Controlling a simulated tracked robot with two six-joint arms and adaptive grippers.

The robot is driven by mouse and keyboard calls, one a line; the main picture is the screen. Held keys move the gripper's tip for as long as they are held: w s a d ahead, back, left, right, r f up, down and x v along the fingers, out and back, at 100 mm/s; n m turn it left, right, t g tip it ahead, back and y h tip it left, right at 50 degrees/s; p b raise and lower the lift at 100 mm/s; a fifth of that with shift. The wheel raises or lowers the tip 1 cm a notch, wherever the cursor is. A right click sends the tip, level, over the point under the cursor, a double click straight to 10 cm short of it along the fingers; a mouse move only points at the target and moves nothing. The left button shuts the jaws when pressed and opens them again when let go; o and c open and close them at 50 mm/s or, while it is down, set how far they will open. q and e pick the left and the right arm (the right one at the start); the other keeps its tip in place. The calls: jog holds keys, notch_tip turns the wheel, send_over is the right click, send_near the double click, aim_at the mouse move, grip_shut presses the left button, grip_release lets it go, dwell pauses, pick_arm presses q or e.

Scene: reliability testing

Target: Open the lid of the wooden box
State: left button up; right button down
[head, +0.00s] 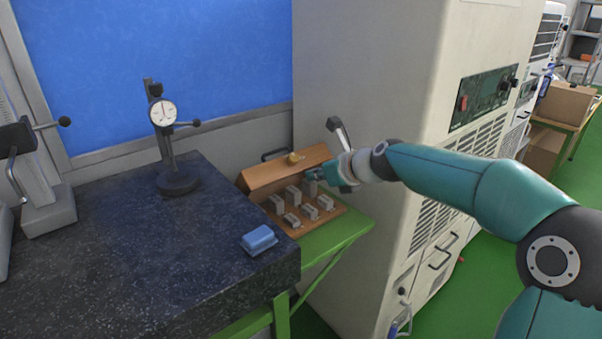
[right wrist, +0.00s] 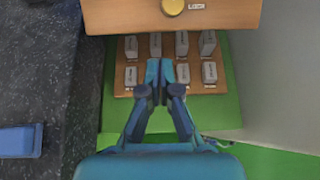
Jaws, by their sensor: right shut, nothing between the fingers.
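The wooden box (head: 252,184) sits on a green table between the dark granite slab and a tall beige cabinet. Its lid (head: 290,167) is raised and tilted, with a round yellow knob (head: 295,158) on it. Several grey metal blocks (head: 293,194) stand in the box in rows. In the right wrist view the lid (right wrist: 130,17) crosses the top, above the blocks (right wrist: 209,73). My right gripper (head: 314,174) is at the lid's right front edge. In the right wrist view the gripper (right wrist: 160,68) is shut, its fingertips over the blocks just below the lid edge. My left gripper is not visible.
A dial gauge stand (head: 175,182) and a blue block (head: 259,240) are on the granite slab (head: 120,260). The beige cabinet (head: 365,90) rises close on the right of the box. Some green table (head: 345,228) is bare in front of the box.

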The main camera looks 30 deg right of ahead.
aim_at(277, 171)
jog(key=x, duration=0.9)
jog(key=shift+s+d+f, duration=0.1)
jog(key=shift+f, duration=0.05)
